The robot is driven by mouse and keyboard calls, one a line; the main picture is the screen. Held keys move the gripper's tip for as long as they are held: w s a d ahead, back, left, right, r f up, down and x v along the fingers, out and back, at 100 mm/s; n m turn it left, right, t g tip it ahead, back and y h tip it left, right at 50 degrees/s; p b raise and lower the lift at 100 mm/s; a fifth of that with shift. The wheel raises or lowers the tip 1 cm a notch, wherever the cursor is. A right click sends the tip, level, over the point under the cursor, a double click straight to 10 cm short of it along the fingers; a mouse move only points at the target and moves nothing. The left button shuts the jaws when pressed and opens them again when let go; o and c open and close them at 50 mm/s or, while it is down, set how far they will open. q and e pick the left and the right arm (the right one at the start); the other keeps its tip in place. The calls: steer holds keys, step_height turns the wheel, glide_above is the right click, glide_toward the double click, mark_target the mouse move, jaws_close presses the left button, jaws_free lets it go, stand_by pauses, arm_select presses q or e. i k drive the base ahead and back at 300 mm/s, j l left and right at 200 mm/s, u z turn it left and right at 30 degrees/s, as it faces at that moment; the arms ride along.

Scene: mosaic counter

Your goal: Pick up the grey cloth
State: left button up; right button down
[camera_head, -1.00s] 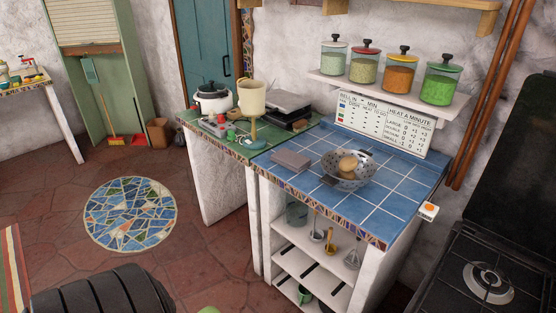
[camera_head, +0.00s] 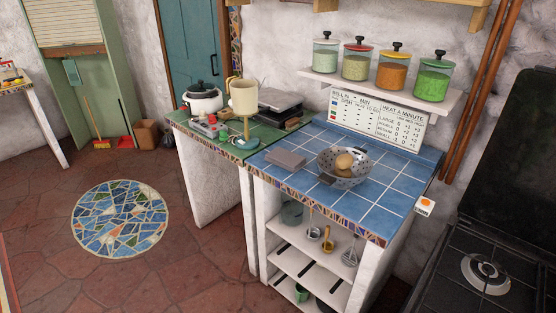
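The grey cloth (camera_head: 285,160) looks like a small, flat, folded rectangle. It lies on the blue tiled counter (camera_head: 372,217), near its left end. A speckled metal colander (camera_head: 345,178) with round brown items in it stands just to its right. A dark flat piece shows at the colander's lower left, between it and the cloth. Neither of my grippers is in view, and nothing touches the cloth from above.
A black stove (camera_head: 485,275) stands at right. The floor around the round mosaic (camera_head: 120,219) is clear.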

mark_target(291, 162)
steer(key=i+j+z, duration=0.15)
steer(key=i+j, duration=0.25)
steer(key=i+j+z, duration=0.2)
steer(key=i+j, duration=0.2)
steer(key=j, duration=0.1)
